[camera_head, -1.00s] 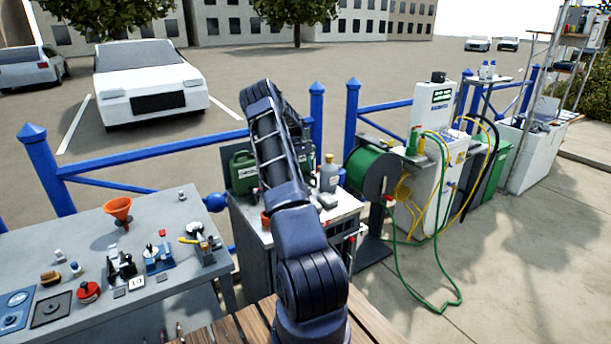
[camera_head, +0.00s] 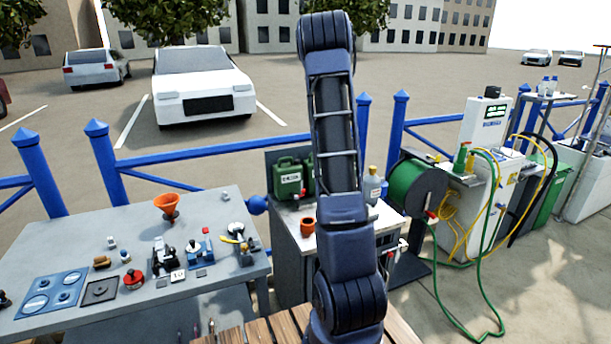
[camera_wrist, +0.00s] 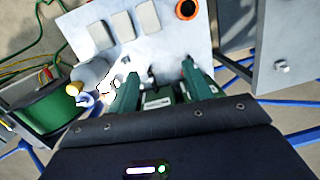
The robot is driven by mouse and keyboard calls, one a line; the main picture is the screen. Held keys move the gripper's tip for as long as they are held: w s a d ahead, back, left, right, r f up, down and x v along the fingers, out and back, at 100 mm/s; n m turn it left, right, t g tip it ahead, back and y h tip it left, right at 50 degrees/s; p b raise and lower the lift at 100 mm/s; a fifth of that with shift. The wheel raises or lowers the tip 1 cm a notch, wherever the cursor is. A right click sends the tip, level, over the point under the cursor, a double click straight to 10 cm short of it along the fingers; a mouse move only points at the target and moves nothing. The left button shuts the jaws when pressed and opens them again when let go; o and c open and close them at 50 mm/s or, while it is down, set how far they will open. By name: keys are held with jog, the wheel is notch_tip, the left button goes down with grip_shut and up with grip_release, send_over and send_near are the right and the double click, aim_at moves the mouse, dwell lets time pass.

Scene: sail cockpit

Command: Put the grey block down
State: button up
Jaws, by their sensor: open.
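My gripper (camera_wrist: 158,70) is open in the wrist view, with its two dark green fingers spread over the back part of the white cabinet top (camera_wrist: 165,45). No block shows held between the fingers. Three pale grey square pieces (camera_wrist: 122,25) lie in a row on that top, beyond the fingertips and apart from them. I cannot tell whether one of them is the grey block. In the head view my arm hides the gripper and the middle of the cabinet top (camera_head: 288,213).
A green jerrycan (camera_head: 288,180), an orange pot (camera_head: 307,227) and a bottle (camera_head: 371,186) stand on the cabinet. A green hose reel (camera_head: 418,188) is to its right.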

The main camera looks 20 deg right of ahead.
jog(key=s+a+r+t, duration=0.3)
jog(key=s+a+r, duration=0.8)
jog(key=s+a, duration=0.5)
jog(key=s+a+f+t, duration=0.1)
jog(key=s+a, duration=0.4)
jog(key=s, duration=0.6)
jog(key=s+a+f+t, duration=0.1)
jog(key=s+a, duration=0.4)
jog(key=s, duration=0.6)
jog(key=shift+a+n+t+h, duration=0.2)
jog(key=shift+n+t+h, duration=0.1)
jog(key=shift+n+t, duration=0.1)
jog(key=shift+o, duration=0.5)
jog(key=shift+f, duration=0.1)
